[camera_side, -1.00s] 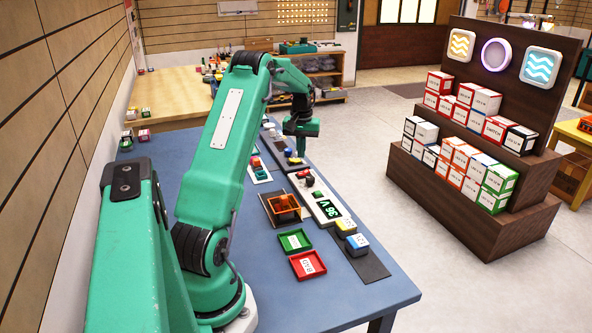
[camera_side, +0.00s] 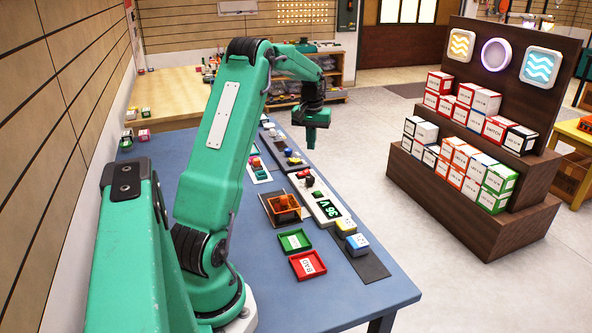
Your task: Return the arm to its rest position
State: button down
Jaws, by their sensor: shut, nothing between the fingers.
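My green arm reaches from the left foreground out over the blue table (camera_side: 370,296). My gripper (camera_side: 311,146) hangs pointing down at the arm's far end, above the table's right edge. It is shut and holds nothing. Its fingertips are small in this view. No object touches it.
Below lie an orange bin (camera_side: 284,208), a green tray (camera_side: 294,241), a red tray (camera_side: 307,264) and a scale with a green display (camera_side: 329,209). Small blocks (camera_side: 357,244) sit on a dark mat. A brown display rack (camera_side: 480,140) with several boxes stands right, across open floor.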

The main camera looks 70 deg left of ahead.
jog(key=s+d+r+m+t, duration=0.15)
jog(key=d+r, duration=0.25)
jog(key=d, duration=0.4)
jog(key=w+d+r+m+y, duration=0.15)
jog(key=d+r, duration=0.25)
jog(key=d, duration=0.4)
jog(key=s+d+r+m+t+h, duration=0.15)
jog(key=d+r, duration=0.25)
jog(key=d, duration=0.4)
jog(key=s+d+f+m+t, duration=0.1)
jog(key=s+d+m, duration=0.5)
jog(key=s+d, duration=0.7)
jog(key=shift+s+d+f+t, duration=0.2)
jog(key=shift+s+d+t, duration=0.15)
jog(key=shift+d+t, duration=0.6)
